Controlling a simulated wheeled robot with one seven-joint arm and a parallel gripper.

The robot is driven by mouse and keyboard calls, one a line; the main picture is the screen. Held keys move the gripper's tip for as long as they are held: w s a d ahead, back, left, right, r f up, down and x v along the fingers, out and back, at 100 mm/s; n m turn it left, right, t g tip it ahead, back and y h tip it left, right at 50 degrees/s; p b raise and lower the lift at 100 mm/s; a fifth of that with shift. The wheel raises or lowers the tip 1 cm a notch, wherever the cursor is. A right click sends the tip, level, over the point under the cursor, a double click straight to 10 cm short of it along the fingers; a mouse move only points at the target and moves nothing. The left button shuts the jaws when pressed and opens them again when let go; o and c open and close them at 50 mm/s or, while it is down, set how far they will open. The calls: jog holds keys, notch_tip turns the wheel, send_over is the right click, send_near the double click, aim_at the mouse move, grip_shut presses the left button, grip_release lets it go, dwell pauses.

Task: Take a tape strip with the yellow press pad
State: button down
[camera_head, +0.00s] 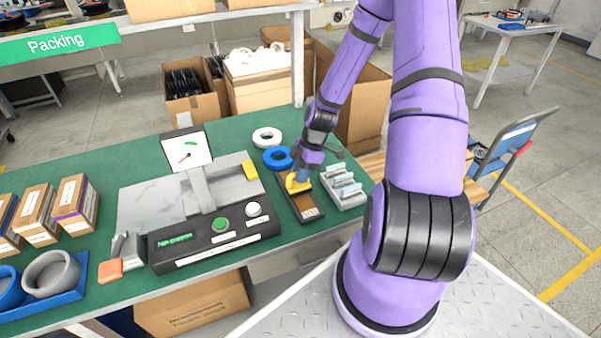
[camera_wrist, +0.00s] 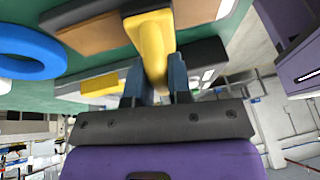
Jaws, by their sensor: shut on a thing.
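My gripper (camera_head: 303,176) is shut on the yellow press pad (camera_head: 297,185), over a dark tray (camera_head: 307,213) with a brown inside. In the wrist view, the two blue-grey fingers of my gripper (camera_wrist: 158,82) pinch the yellow press pad (camera_wrist: 151,38) from both sides. The pad's far end lies over or close to the tray; I cannot tell whether it touches. Small pale strips (camera_head: 311,212) show at the tray's near end. Which of these is a tape strip is unclear.
Right of the tray stands a grey rack (camera_head: 350,199) with pale blue pieces. Blue (camera_head: 278,158) and white (camera_head: 267,137) rings lie behind. Left is a grey machine (camera_head: 207,240) with green and white buttons and a dial display (camera_head: 187,151). Cardboard boxes stand behind the green table (camera_head: 110,160).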

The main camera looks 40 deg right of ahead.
jog(key=shift+f, duration=0.35)
dwell(1.1)
jog(key=shift+r, duration=0.15)
jog(key=shift+r, duration=3.4)
jog(key=shift+d, duration=0.1)
